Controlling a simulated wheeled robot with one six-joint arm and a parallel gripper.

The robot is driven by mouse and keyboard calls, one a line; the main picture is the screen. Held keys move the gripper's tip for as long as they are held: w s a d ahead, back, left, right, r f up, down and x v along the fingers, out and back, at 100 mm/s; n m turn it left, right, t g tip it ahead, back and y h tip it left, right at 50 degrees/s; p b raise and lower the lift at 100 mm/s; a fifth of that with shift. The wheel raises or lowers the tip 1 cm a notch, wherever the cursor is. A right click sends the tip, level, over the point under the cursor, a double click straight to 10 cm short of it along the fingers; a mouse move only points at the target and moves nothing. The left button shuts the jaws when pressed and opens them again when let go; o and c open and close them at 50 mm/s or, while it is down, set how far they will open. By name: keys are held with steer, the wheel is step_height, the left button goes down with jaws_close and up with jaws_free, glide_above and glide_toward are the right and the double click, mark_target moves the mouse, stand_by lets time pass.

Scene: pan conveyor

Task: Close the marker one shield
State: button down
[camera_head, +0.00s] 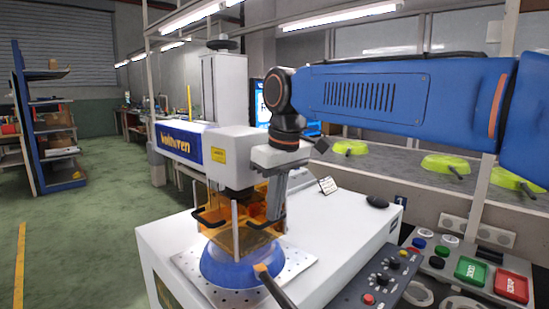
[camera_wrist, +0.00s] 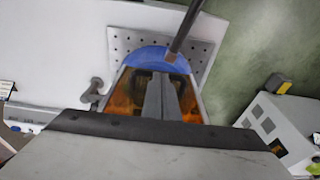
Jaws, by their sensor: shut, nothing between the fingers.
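The marker (camera_head: 185,148) is a white machine head with a blue label, above a white table. Its amber transparent shield (camera_head: 222,240), with dark handles, hangs below the head around the back part of a blue pan (camera_head: 215,272). I cannot tell whether the shield is fully down. My gripper (camera_head: 273,218) is shut and empty, pointing down at the shield's right side. In the wrist view, my shut fingers (camera_wrist: 162,78) lie over the middle of the shield (camera_wrist: 122,98), with the pan (camera_wrist: 150,56) beyond. Contact with the shield is unclear.
The pan sits on a perforated plate (camera_head: 186,262); its dark handle (camera_head: 275,288) sticks out toward me. A control panel with buttons (camera_head: 470,270) stands at right. Green pans (camera_head: 445,163) lie on a conveyor behind. Open green floor (camera_head: 80,230) is at left.

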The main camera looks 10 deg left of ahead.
steer(key=shift+s+f, duration=0.1)
steer(key=shift+f, duration=1.3)
steer(key=shift+d, duration=0.1)
step_height(320, 180, up, 14)
steer(key=s+d, duration=0.1)
steer(key=d, duration=0.1)
steer(key=d+f+m+t, duration=0.15)
steer(key=d+f, duration=0.25)
steer(key=d, duration=0.6)
steer(key=s+d+f+m, duration=0.3)
steer(key=s+d+f, duration=0.2)
steer(key=d+f, duration=0.3)
steer(key=s+d+f+m+t+h, duration=0.1)
steer(key=s+d+f+m, duration=0.2)
steer(key=s+d+f, duration=0.3)
steer(key=s+d+f+m+t, duration=0.1)
steer(key=s+d+f+m, duration=0.2)
steer(key=s+d+f, duration=0.3)
steer(key=d+f, duration=0.5)
steer(key=f, duration=0.4)
steer(key=shift+s+d+f+h, duration=0.15)
steer(key=shift+s+f+h, duration=0.1)
steer(key=shift+f+h, duration=0.05)
